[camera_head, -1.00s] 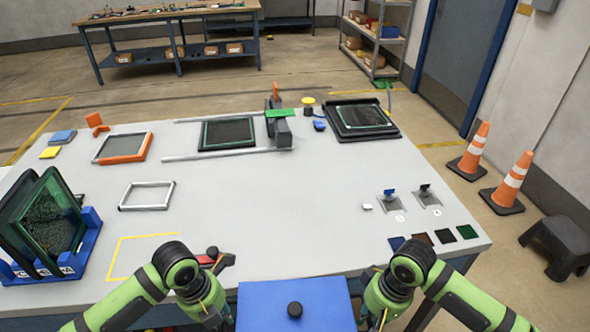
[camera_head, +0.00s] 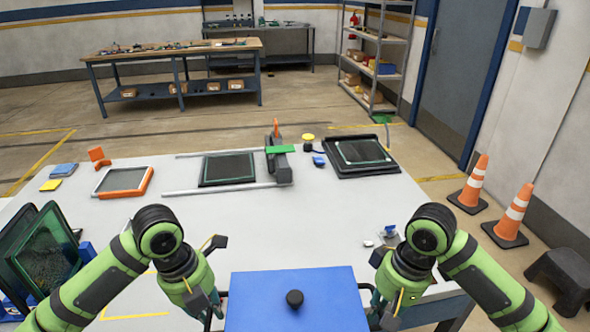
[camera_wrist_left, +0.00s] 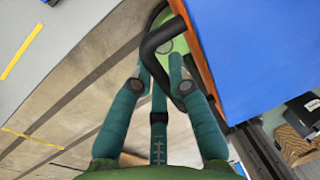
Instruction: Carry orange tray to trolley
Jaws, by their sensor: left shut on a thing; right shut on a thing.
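A blue lid-like panel with a black knob (camera_head: 293,299) is at the bottom middle of the head view, between my two arms. In the left wrist view, an orange edge (camera_wrist_left: 196,50), which looks like the orange tray's side, runs along the blue surface (camera_wrist_left: 255,50). A black bar handle (camera_wrist_left: 160,40) sticks out from that side. My left gripper (camera_wrist_left: 163,82) is shut on the handle; in the head view it (camera_head: 213,308) is at the panel's left side. My right gripper (camera_head: 374,308) is shut at the right side; its grip is mostly hidden. I cannot make out a trolley.
The white table (camera_head: 275,210) stands just ahead, with an orange frame (camera_head: 125,182), dark screens and a rail fixture. Traffic cones (camera_head: 470,185) and a dark stool (camera_head: 566,275) stand at the right. Open floor (camera_head: 300,105) lies beyond the table.

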